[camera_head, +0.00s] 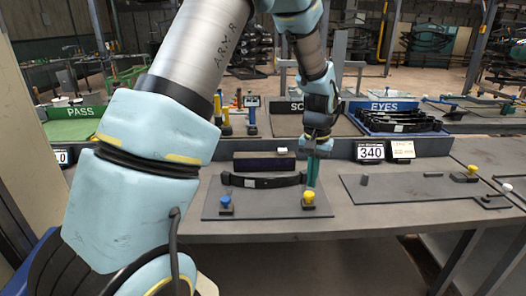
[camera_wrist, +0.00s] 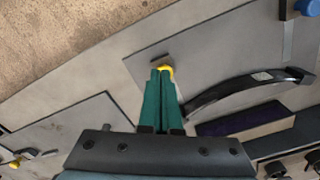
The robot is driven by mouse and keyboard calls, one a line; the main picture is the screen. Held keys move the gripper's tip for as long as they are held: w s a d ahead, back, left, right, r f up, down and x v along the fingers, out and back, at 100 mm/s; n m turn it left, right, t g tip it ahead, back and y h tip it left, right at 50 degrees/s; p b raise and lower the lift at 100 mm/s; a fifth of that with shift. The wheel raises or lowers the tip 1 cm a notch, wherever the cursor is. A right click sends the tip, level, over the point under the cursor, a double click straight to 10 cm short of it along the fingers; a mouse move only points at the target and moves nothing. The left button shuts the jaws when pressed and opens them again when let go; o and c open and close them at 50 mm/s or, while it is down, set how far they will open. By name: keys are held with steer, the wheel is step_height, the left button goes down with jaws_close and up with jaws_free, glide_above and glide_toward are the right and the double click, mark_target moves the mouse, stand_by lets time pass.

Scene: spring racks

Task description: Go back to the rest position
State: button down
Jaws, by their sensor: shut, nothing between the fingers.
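My gripper (camera_head: 313,172) hangs over the right end of a grey fixture plate (camera_head: 240,205) on the bench, close to the yellow knob (camera_head: 308,197). In the wrist view its two green fingers (camera_wrist: 160,75) are together with nothing between them, and they partly cover the yellow knob (camera_wrist: 168,69). A black leaf spring (camera_head: 262,182) lies across the plate just left of my gripper. The spring also shows to the right of the fingers in the wrist view (camera_wrist: 235,88). I cannot tell whether the fingertips touch the knob.
A blue knob (camera_head: 225,201) stands at the plate's left. A dark block (camera_head: 264,163) lies behind the spring. A second fixture plate (camera_head: 400,190) is to the right. A blue crate (camera_head: 375,128) of black springs and a 340 display (camera_head: 370,152) stand behind. A green PASS area (camera_head: 80,125) is at left.

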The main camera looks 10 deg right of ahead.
steer(key=a+r+n, duration=0.2)
steer(key=a+r, duration=0.1)
steer(key=a, duration=0.6)
steer(key=a+r+n, duration=0.1)
steer(key=a+r, duration=0.1)
steer(key=a, duration=0.8)
steer(key=s+a+r+n+t, duration=0.1)
steer(key=s+a+n, duration=0.2)
steer(key=s+a, duration=0.4)
steer(key=a, duration=0.4)
steer(key=shift+s+r+t, duration=0.15)
steer(key=shift+r+t, duration=0.15)
steer(key=shift+r, duration=0.05)
steer(key=c, duration=1.6)
jaws_free()
